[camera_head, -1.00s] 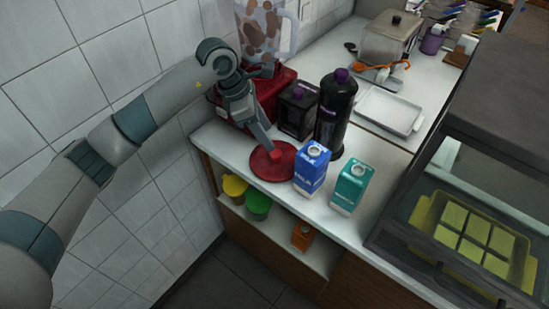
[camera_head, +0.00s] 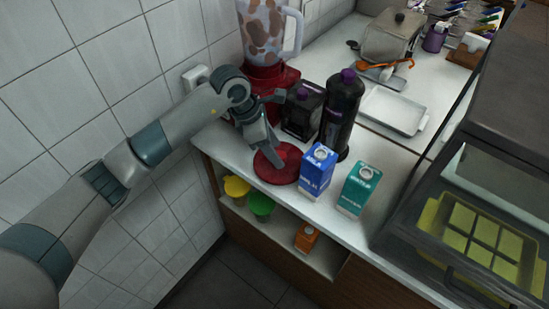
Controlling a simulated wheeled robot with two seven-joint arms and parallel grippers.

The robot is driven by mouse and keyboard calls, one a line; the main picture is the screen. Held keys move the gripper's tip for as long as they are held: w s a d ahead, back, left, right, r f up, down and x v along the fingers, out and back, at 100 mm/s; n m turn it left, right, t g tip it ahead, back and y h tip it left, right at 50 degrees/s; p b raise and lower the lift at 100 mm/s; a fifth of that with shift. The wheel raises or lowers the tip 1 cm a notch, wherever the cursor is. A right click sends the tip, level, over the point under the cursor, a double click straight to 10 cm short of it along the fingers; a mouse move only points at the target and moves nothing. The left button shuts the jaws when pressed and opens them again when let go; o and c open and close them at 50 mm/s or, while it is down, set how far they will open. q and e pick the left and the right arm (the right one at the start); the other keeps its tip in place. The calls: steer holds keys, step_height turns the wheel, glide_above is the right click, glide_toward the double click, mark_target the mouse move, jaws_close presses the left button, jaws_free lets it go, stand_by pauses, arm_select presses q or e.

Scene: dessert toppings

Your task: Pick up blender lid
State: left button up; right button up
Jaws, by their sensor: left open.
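The blender lid, a flat round red disc (camera_head: 283,176), lies on the white counter near its left front edge. My left gripper (camera_head: 275,157) points down at the lid from above and behind it. It is open. Its fingertips overlap the lid's centre in the picture and hide part of it; I cannot tell whether they touch it. The red blender base (camera_head: 265,80) with its clear spotted jug (camera_head: 267,32) stands behind my left gripper at the back wall. My right gripper is not in view.
A blue carton (camera_head: 317,172) and a teal carton (camera_head: 358,190) stand just right of the lid. A dark bottle (camera_head: 341,115) and a dark purple-topped container (camera_head: 302,112) stand behind. A glass case (camera_head: 470,215) fills the right. Yellow and green tubs sit on the shelf below.

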arm_select(q)
steer(key=shift+d+f, duration=0.15)
steer(key=shift+f, duration=0.4)
steer(key=shift+w+d+f, duration=0.2)
steer(key=shift+d, duration=0.05)
steer(key=shift+s+r, duration=0.15)
jaws_close()
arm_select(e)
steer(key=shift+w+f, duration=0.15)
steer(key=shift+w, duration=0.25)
